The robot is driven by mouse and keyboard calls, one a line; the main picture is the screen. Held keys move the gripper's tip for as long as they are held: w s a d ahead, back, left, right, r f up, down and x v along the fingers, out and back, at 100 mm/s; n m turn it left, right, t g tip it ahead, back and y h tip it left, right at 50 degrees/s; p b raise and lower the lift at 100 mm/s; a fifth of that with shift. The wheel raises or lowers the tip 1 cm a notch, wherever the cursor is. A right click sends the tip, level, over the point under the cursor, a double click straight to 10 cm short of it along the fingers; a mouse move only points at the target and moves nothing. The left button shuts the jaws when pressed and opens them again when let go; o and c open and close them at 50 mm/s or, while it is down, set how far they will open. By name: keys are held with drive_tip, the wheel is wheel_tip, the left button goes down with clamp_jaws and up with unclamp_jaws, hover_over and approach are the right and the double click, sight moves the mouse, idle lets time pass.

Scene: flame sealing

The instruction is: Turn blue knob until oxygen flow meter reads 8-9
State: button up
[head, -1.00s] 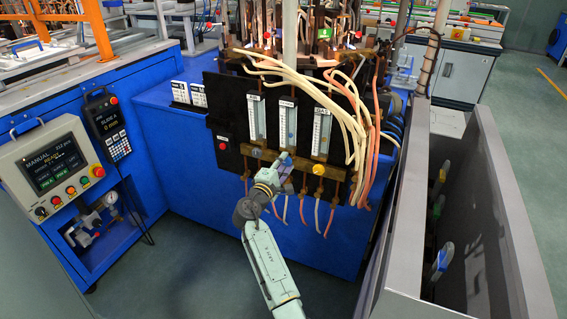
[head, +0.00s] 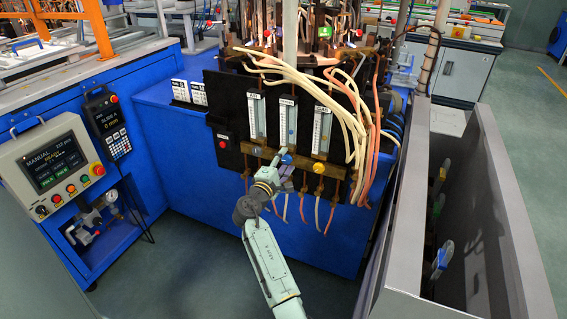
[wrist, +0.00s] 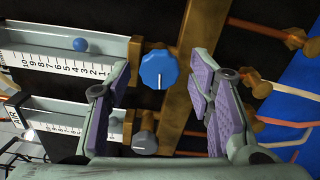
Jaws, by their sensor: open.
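The blue knob (wrist: 159,69) sits on a brass bar at the foot of the oxygen flow meter, its white mark pointing down in the wrist view. It also shows in the head view (head: 284,150). The flow meter (wrist: 60,57) is a clear tube with a scale up to 10; its blue ball (wrist: 80,44) stands near 3 to 4. In the head view the meter (head: 288,122) is the middle one of the panel. My gripper (wrist: 162,75) is open, with one finger on each side of the knob in the picture and visible gaps. Contact is not seen.
A grey knob (wrist: 144,142) and the AIR meter (wrist: 50,120) lie close beside. A yellow-knobbed meter (head: 321,143) stands to the right. Brass fittings and pale and orange hoses (head: 366,150) crowd the right side. A red button (head: 222,144) is on the panel's left.

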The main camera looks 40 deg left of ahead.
drive_tip(key=shift+s, duration=0.1)
drive_tip(key=v, duration=1.2)
